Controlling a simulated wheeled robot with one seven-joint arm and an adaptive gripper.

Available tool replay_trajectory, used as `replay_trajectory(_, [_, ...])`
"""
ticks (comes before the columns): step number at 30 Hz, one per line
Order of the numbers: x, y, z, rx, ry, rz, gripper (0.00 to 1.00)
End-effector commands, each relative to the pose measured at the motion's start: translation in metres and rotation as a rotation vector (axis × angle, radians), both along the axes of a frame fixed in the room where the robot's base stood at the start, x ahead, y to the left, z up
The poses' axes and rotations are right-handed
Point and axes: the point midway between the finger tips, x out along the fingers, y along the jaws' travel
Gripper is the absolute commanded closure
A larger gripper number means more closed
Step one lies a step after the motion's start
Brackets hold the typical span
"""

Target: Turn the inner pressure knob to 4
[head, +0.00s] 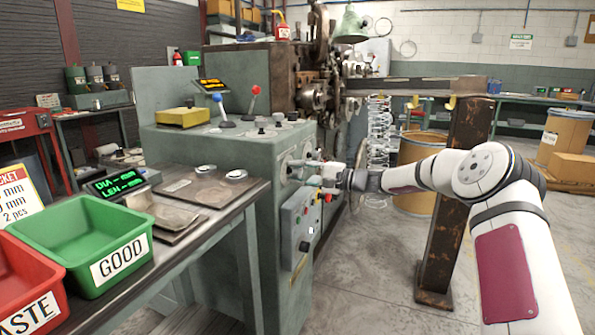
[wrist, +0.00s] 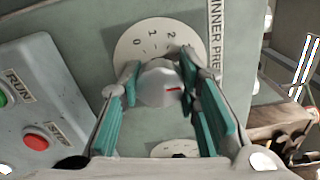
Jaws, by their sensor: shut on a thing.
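The inner pressure knob (wrist: 155,89) is a grey round knob with a red mark on its face. Its white dial plate (wrist: 135,45) shows 0, 1 and 2 along the upper edge; higher numbers are hidden by a finger. The red mark points right in the wrist view, toward the hidden part of the scale. My gripper (wrist: 160,78) is shut on the knob, one teal-padded finger on each side. In the head view my gripper (head: 331,177) is at the front of the green machine cabinet (head: 225,160), and the knob is hard to make out.
A grey button box (wrist: 40,105) with a green and a red stop button (wrist: 36,141) sits left of the dial in the wrist view. Another white dial (wrist: 170,149) lies below the knob. A rusty post (head: 467,150) stands close behind my arm.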

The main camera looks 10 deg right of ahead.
Motion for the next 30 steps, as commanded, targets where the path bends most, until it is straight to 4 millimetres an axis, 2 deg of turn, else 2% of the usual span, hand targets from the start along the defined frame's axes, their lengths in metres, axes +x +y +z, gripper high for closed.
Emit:
replay_trajectory(11, [0.000, -0.001, -0.001, 0.002, 0.005, -0.002, 0.98])
replay_trajectory(12, [0.000, -0.001, -0.001, 0.002, 0.005, -0.002, 0.68])
replay_trajectory(15, [0.000, -0.001, -0.001, 0.002, 0.005, -0.002, 0.49])
replay_trajectory(25, [-0.001, -0.002, 0.000, 0.002, 0.003, -0.001, 0.49])
replay_trajectory(30, [-0.011, -0.017, 0.000, 0.001, 0.004, -0.004, 0.49])
